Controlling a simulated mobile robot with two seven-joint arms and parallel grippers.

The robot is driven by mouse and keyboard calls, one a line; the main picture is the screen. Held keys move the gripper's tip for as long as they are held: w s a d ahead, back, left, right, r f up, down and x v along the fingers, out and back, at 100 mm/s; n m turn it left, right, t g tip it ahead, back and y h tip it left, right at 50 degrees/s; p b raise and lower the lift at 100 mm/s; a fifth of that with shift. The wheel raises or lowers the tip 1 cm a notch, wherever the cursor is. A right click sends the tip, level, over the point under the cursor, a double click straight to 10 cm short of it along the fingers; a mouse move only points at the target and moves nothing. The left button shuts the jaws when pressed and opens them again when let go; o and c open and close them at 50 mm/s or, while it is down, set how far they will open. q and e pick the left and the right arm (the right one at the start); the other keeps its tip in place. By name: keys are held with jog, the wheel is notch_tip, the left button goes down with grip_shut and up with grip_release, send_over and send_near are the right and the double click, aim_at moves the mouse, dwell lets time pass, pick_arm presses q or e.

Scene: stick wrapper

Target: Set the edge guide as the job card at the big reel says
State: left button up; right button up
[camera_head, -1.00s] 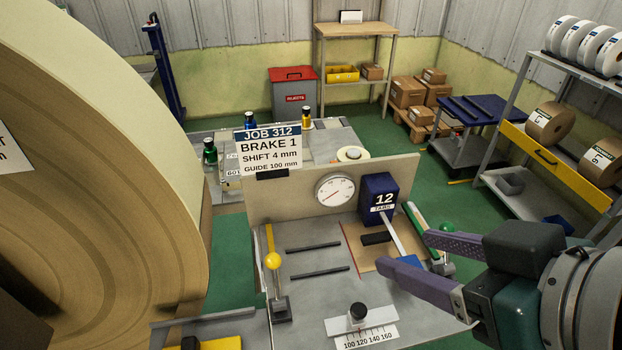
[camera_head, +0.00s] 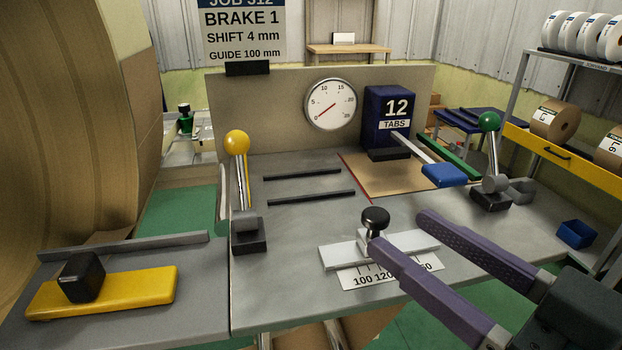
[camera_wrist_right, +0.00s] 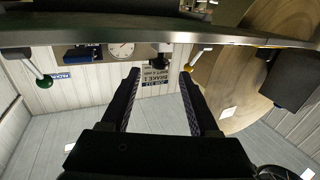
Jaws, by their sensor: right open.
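The job card (camera_head: 243,35) at the back reads BRAKE 1, SHIFT 4 mm, GUIDE 100 mm; its top is cut off. The edge guide is a pale plate (camera_head: 340,256) with a black knob (camera_head: 376,217) on a metal stem. Its scale (camera_head: 352,281) shows 100 and 120, with higher numbers partly covered by my right gripper (camera_head: 400,228). The exact setting cannot be read. My right gripper is open, its left fingertip close to the knob's stem; contact cannot be told. It shows open and empty in the wrist view (camera_wrist_right: 158,75). My left gripper is not in view.
A yellow-knobbed lever (camera_head: 237,145) stands left, a green-knobbed lever (camera_head: 489,122) right. A dial (camera_head: 331,104) and blue tab counter (camera_head: 389,110) stand behind. The big reel (camera_head: 70,120) fills the left.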

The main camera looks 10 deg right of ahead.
jog(key=x, duration=0.8)
jog(key=shift+w+a, duration=0.15)
jog(key=shift+w, duration=0.05)
grip_shut()
dwell(1.1)
